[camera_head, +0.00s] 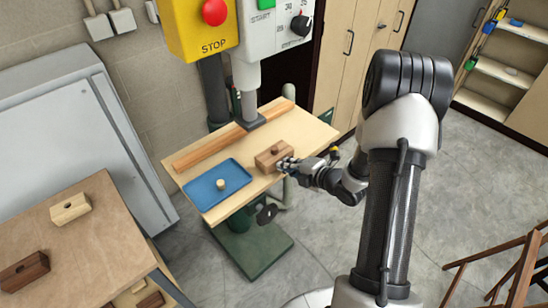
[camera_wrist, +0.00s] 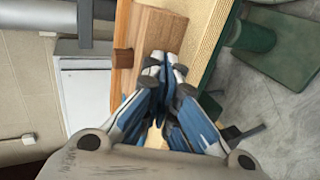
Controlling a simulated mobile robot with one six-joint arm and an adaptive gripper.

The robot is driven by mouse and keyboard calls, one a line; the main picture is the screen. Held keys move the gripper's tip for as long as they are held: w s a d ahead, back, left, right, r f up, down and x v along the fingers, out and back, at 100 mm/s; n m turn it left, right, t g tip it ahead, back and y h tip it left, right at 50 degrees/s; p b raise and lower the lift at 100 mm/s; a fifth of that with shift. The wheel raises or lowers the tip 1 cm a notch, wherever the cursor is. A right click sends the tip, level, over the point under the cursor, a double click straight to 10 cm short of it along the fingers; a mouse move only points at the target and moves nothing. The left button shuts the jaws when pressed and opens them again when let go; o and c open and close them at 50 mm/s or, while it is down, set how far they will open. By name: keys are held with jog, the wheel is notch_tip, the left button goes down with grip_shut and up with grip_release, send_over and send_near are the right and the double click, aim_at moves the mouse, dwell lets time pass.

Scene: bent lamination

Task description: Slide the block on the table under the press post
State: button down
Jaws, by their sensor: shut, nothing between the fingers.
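The press post (camera_head: 249,108) comes down from the machine and ends in a dark square foot, behind and to the left of the block. My gripper (camera_head: 287,164) is shut and empty at the block's right side, its fingertips touching or very close to it. In the wrist view, the shut fingers (camera_wrist: 165,65) lie against or just before the block's face (camera_wrist: 158,32). The exact contact is hard to tell.
A long wooden strip (camera_head: 225,140) runs along the table behind the block, passing by the post's foot. A blue tray (camera_head: 217,184) holding a small pale cylinder sits left of the block. A side table (camera_head: 92,236) with two other blocks stands at lower left.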

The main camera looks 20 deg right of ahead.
aim_at(279, 156)
jog(key=shift+w+a+b, duration=0.6)
jog(key=shift+w+a, duration=0.15)
jog(key=shift+w, duration=1.3)
jog(key=shift+w+a+b, duration=0.6)
jog(key=shift+w+a, duration=0.15)
jog(key=shift+w, duration=1.25)
jog(key=shift+w+a+b, duration=0.6)
jog(key=shift+w+a, duration=0.15)
jog(key=shift+w, duration=1.3)
jog(key=shift+s+d+r+b, duration=0.2)
jog(key=shift+s+d, duration=0.3)
jog(key=shift+s, duration=0.9)
jog(key=shift+s+d+r+b, duration=0.15)
jog(key=shift+s+d+b, duration=0.3)
jog(key=shift+s, duration=1)
jog(key=shift+s+d+r+b, duration=0.15)
jog(key=shift+s+d, duration=0.45)
jog(key=shift+s, duration=0.8)
